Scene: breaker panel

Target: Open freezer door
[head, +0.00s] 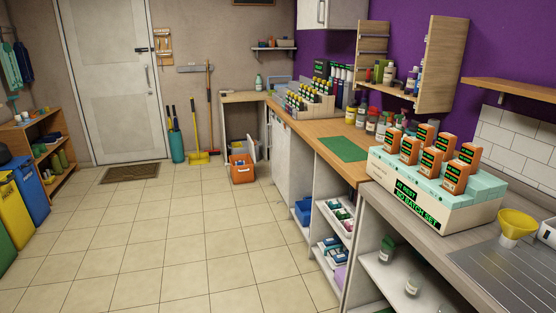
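I see nothing in the head view that I can clearly tell is a freezer or a freezer door. A closed white room door (115,90) with a handle stands in the back wall at the left. A white cabinet front (281,148) sits under the counter in the middle. A small orange container (241,169) stands on the floor below the back counter, with a white panel upright beside it. Neither of my grippers is in view.
A wooden counter (292,124) runs along the right wall. Bins (29,190) and a wooden shelf stand left. The tiled floor (165,235) is clear.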

